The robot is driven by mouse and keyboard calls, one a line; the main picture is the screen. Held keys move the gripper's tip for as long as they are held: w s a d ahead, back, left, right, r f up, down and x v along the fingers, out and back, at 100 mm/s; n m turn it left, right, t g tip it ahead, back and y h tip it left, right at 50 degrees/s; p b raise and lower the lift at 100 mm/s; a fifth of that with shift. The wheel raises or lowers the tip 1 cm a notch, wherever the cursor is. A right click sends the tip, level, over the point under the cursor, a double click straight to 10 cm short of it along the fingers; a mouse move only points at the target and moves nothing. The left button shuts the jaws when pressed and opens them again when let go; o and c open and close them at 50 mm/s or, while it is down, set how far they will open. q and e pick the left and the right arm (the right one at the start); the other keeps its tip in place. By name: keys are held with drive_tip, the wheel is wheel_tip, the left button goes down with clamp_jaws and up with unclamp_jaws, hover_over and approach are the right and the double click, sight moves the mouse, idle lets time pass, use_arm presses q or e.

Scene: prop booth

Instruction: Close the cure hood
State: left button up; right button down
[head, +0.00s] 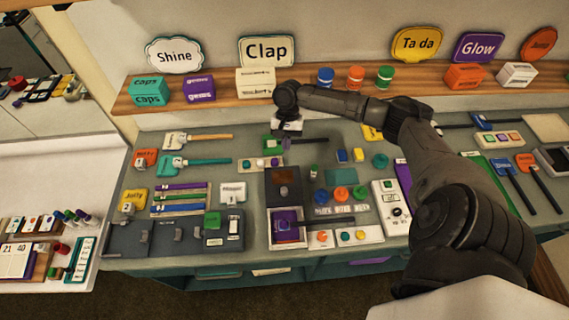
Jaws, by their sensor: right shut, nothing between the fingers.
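What looks like the cure hood is a box on the bench with a dark brown raised panel (283,188) and an opening at its front. A purple piece (286,222) shows inside the opening, so the hood seems open. My right arm reaches in from the right. Its gripper (289,126) is above the back of the bench, beyond the hood and apart from it. It is shut with nothing in it; the fingers are small and partly hidden by the wrist. My left gripper is not in view.
A shelf (215,100) with boxes and jars runs behind my right gripper.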

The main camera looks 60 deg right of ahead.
hover_over(285, 185)
drive_tip(key=w+d, duration=0.2)
drive_tip(key=d, duration=0.2)
wheel_tip(285, 185, down, 8)
drive_tip(key=shift+s+f, duration=0.1)
drive_tip(key=shift+f, duration=0.05)
drive_tip(key=shift+s+a+f+p, duration=0.15)
drive_tip(key=shift+s+a+p, duration=0.2)
drive_tip(key=shift+a, duration=0.3)
drive_tip(key=shift+s+a+f+p, duration=0.1)
drive_tip(key=shift+s+a+p, duration=0.1)
drive_tip(key=shift+a+p, duration=0.35)
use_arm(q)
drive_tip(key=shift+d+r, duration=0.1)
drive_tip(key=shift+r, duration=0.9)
use_arm(e)
drive_tip(key=shift+s+a+f, duration=0.1)
drive_tip(key=shift+s+a, duration=0.15)
drive_tip(key=shift+a, duration=0.5)
